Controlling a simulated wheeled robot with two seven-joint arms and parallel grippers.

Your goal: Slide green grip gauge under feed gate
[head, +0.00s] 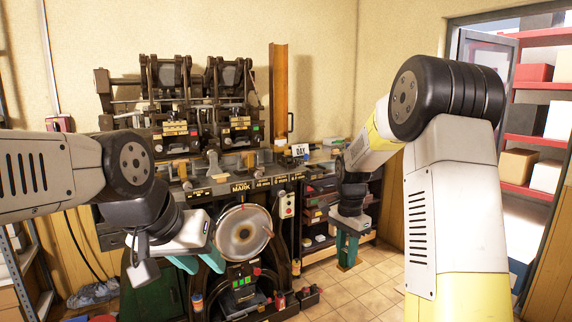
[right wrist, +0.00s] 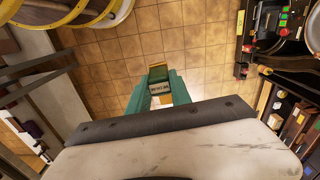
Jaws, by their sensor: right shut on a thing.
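My right gripper (head: 348,248) points down over the tiled floor, right of the press bench. In the right wrist view its teal fingers (right wrist: 160,92) are shut on a small dark green block with a pale label and yellow-orange edges, which looks like the green grip gauge (right wrist: 158,74). In the head view the gauge is mostly hidden between the fingers. My left gripper (head: 198,262) is open in front of the bench, its teal fingers apart with nothing seen between them. The feed gate cannot be told apart for sure among the dark parts on the press bench (head: 226,188).
A large round metal wheel (head: 243,232) stands at the bench front, near my left gripper. Red shelves (head: 535,140) with boxes are at the right. The tiled floor (head: 375,290) is open below my right gripper.

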